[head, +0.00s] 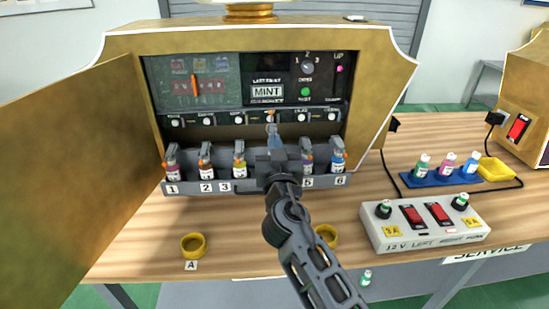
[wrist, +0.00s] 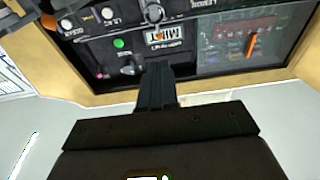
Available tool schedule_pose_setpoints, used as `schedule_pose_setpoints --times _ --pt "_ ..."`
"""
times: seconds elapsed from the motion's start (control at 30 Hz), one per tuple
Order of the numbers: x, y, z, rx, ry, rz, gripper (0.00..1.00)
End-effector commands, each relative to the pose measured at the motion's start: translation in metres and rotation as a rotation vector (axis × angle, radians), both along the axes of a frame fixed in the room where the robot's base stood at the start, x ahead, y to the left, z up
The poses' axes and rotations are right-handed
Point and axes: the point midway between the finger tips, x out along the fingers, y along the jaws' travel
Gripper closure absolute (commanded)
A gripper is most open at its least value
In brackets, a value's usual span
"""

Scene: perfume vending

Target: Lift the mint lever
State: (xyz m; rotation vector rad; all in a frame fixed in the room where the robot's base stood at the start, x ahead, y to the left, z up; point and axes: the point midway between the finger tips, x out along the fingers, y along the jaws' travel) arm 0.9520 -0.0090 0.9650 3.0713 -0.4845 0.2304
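A row of small white round knobs with labels (head: 208,121) runs across the open gold machine, above the bottle rack. A plate reading MINT (head: 267,92) is above the row; it shows inverted in the wrist view (wrist: 163,35). The label under the fourth position is too small or covered to read, so I cannot tell for certain which lever is mint. My gripper (head: 271,128) is in front of that fourth position, pointing into the machine. Its fingers (wrist: 157,70) look close together in the wrist view. A round grey knob (wrist: 154,14) lies beyond their tips, apparently apart.
Numbered bottles stand in a grey rack (head: 225,187) below the row, partly hidden by my arm. The gold door (head: 85,170) stands open at the left. Yellow rings (head: 193,245) and a white switch box (head: 425,226) sit on the wooden counter (head: 130,240).

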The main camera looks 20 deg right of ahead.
Motion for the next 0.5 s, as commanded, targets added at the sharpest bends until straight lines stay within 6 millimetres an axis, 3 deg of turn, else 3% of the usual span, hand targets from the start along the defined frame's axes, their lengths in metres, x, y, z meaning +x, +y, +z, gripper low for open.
schedule_pose_setpoints --times 0.5 --pt "-0.045 0.015 0.003 0.001 0.000 0.001 1.00"
